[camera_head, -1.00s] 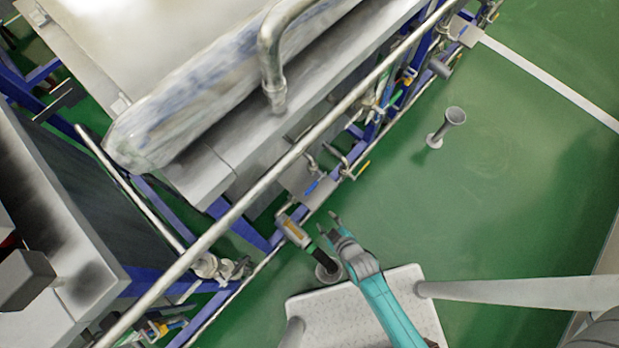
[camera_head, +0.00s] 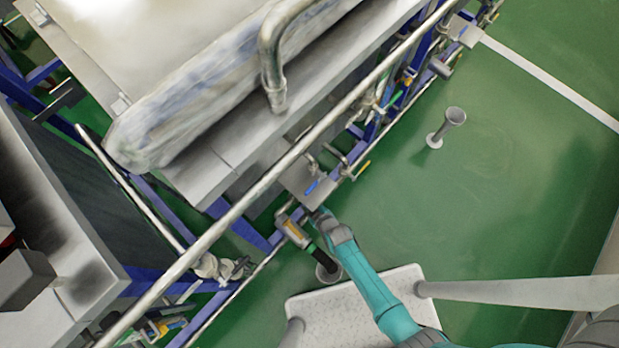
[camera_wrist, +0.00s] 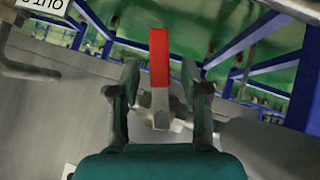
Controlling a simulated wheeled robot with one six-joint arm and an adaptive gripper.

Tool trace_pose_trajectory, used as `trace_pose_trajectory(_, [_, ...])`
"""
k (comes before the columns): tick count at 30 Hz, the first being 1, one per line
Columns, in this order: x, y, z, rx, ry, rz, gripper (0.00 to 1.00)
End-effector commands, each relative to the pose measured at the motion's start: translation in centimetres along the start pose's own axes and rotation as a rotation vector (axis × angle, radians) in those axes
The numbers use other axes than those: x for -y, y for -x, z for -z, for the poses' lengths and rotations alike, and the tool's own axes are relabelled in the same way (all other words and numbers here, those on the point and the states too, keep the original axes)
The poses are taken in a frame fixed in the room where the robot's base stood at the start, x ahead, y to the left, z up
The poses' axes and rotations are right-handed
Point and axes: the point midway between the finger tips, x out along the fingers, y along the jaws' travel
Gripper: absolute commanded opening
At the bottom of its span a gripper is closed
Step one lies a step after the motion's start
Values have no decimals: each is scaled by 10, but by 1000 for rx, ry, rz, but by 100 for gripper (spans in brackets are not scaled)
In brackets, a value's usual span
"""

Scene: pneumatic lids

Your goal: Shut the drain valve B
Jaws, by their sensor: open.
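In the wrist view a valve handle with a red grip (camera_wrist: 159,58) and a bare metal stem stands between the two fingers of my gripper (camera_wrist: 160,85). The fingers are spread, with a gap visible on each side of the handle. No label showing that this is drain valve B is readable. In the head view my gripper (camera_head: 318,214) is beside the pipework at the frame's lower edge, and the red handle is not visible there.
A blue-handled valve (camera_head: 312,187) and a yellow-handled one (camera_head: 363,168) are close above my gripper. A long metal rail (camera_head: 262,185) runs diagonally past it. A white perforated step (camera_head: 350,318) stands below my arm.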

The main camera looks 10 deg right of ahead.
Motion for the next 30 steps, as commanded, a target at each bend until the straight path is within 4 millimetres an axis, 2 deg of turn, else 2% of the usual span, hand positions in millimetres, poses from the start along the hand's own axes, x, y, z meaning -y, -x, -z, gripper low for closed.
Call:
trace_pose_trajectory(6, [0, -14, 0, 1, 0, 1, 46])
trace_pose_trajectory(16, [0, -16, 0, 0, 0, 0, 46])
trace_pose_trajectory(21, [0, -16, 0, 1, 0, 0, 3])
trace_pose_trajectory(22, [0, -16, 0, 1, 0, 0, 0])
trace_pose_trajectory(30, [0, -16, 0, 1, -3, 1, 0])
